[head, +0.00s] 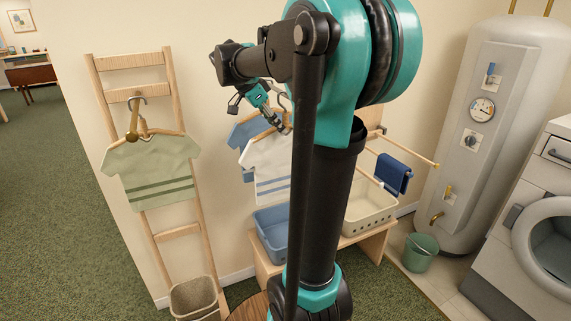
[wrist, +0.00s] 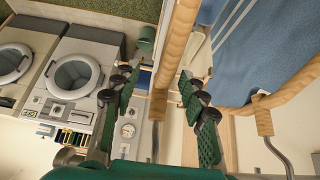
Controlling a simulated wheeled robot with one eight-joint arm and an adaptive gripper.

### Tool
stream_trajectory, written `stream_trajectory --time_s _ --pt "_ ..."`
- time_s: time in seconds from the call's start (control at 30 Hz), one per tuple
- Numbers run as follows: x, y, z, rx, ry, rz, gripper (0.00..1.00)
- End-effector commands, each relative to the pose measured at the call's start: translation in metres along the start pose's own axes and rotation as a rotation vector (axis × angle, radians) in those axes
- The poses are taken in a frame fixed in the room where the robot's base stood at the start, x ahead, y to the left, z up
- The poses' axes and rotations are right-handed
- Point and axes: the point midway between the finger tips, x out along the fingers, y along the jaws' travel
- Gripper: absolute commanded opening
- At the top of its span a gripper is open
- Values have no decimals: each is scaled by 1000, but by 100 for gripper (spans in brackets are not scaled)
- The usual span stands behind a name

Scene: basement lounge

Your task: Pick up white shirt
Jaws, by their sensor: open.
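The white shirt (head: 266,162) hangs on a wooden hanger in the head view, with grey stripes near its hem. My arm hides its right side. My gripper (head: 274,120) is at the top of this shirt, by its hanger. In the wrist view my gripper (wrist: 160,82) is open, one finger on each side of a wooden hanger (wrist: 172,65) with a metal hook. The fingers look apart from the wood. I cannot clearly make out the white shirt's cloth there. A blue shirt (head: 240,134) hangs just behind the white one; it also fills the wrist view's right side (wrist: 255,50).
A green shirt (head: 152,170) hangs on a wooden ladder (head: 177,232) at left. Below the shirts, a blue bin (head: 272,232) and a cream basket (head: 369,217) stand on a bench. A blue cloth (head: 393,174) hangs on a rail. A boiler (head: 490,130) and washer (head: 535,235) stand at right.

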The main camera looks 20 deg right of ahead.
Motion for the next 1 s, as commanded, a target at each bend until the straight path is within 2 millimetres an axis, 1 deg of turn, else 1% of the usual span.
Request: stream_trajectory --time_s 0.2,0.3,0.4,0.6,0.63,0.9,0.97,1.0 --pt "31 -6 3 3 0 2 43" --pt "41 -6 3 1 0 1 43" --pt "46 -6 3 1 0 0 43" --pt "47 -6 3 0 0 0 43" --pt "46 -6 3 0 0 0 42" --pt "46 -6 3 0 0 0 8" --pt "46 -6 3 0 0 0 1" --pt "46 -6 3 0 0 0 0"
